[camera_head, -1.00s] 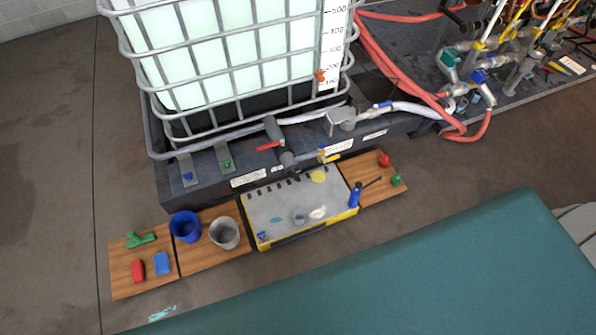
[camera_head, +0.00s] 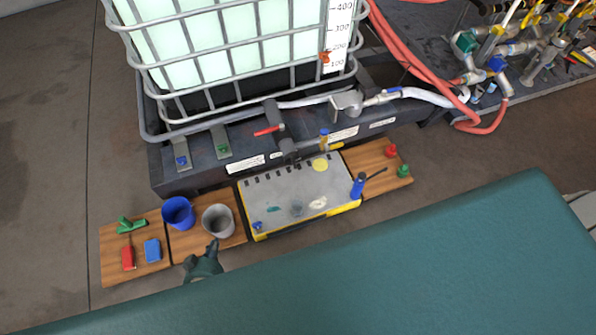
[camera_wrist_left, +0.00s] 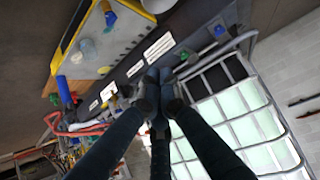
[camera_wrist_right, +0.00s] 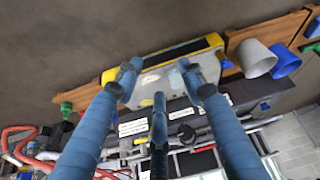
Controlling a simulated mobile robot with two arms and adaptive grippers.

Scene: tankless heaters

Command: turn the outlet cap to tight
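The white tank (camera_head: 215,65) has an outlet valve with a red lever (camera_head: 268,131) low on its front. A dark outlet fitting (camera_head: 288,149) hangs below the lever over the grey tray; I cannot tell how tight any cap on it is. My left gripper (camera_head: 202,254) has dark teal fingers, seems open and empty, and is in front of the grey bucket (camera_head: 218,222), away from the outlet. Its fingers (camera_wrist_left: 158,90) also show in the left wrist view. My right gripper (camera_wrist_right: 160,80) is open and empty in the right wrist view, with the tray beyond; the head view does not show it.
The grey tray with yellow edges (camera_head: 300,187) lies below the outlet. A blue bucket (camera_head: 178,213), red and blue blocks, and a blue bottle (camera_head: 358,186) stand nearby. Red hoses (camera_head: 410,60) run at right. A teal surface (camera_head: 400,265) fills the foreground.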

